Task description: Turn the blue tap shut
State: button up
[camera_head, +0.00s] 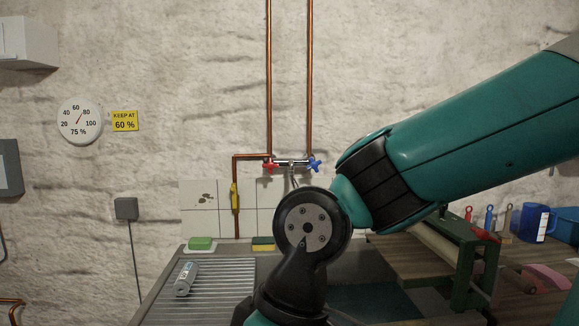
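The blue tap (315,164) is a small cross-shaped handle at the right end of the mixer fitting on the wall. The red tap (270,165) sits at the left end, with a silver bar (292,162) between them. A copper pipe rises above each tap. My arm comes in from the right and bends down in front of the sink, just right of and below the blue tap. It does not cover the tap. My gripper is out of view below the picture. The spout's lower part is hidden by my arm.
A ribbed drainboard (213,287) holds a grey bottle-like item (186,279). A green-framed device (468,258) and a blue mug (534,222) stand right.

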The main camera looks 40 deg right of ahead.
aim_at(313, 164)
jog(key=z, duration=0.4)
jog(key=i, duration=0.8)
jog(key=z, duration=0.65)
